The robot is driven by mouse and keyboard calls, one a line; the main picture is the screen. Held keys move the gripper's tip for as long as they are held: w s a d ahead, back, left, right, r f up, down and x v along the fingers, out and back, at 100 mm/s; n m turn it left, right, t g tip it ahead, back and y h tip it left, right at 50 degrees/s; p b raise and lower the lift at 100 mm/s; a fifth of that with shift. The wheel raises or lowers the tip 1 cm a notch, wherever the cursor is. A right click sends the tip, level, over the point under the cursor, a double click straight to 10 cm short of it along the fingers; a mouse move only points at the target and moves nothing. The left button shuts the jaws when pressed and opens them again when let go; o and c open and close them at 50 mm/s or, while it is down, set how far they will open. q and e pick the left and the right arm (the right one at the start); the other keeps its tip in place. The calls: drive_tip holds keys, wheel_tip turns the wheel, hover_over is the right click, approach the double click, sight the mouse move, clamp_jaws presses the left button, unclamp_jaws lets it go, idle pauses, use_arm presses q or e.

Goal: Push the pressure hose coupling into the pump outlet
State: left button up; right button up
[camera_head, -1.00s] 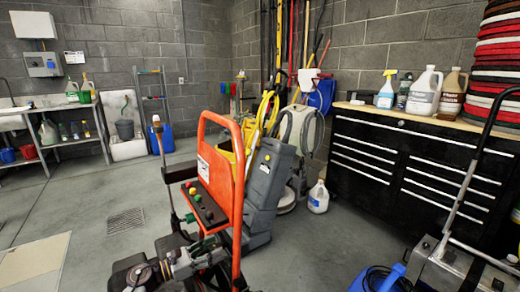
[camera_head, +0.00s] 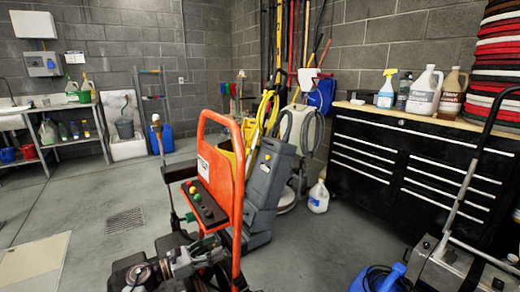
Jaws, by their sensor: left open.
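The pressure washer has an orange frame (camera_head: 238,150) and stands in the lower middle. Its dark engine and pump body (camera_head: 185,265) are cut off by the bottom edge. A black strip with coloured knobs or nozzle tips (camera_head: 204,205) is on its panel. I cannot make out the hose coupling or the pump outlet among the dark parts low down. I see no gripper clearly in this view, and neither arm shows.
A grey machine with a yellow bucket (camera_head: 272,175) stands right behind the frame. A white jug (camera_head: 318,197) is on the floor. A black drawer cabinet (camera_head: 400,165) lines the right wall. A metal machine (camera_head: 445,265) is at lower right. Floor at left is open, with a drain grate (camera_head: 125,219).

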use_arm(q)
drive_tip(key=shift+c, duration=0.2)
idle(0.4)
clamp_jaws()
drive_tip(key=shift+s+a+f, duration=0.1)
drive_tip(key=shift+s+a, duration=0.05)
drive_tip(key=shift+a, duration=0.1)
drive_tip(key=shift+s+a, duration=0.2)
drive_tip(key=shift+a, duration=0.1)
drive_tip(key=shift+b+v, duration=0.4)
drive_tip(key=shift+v, duration=2)
idle(0.5)
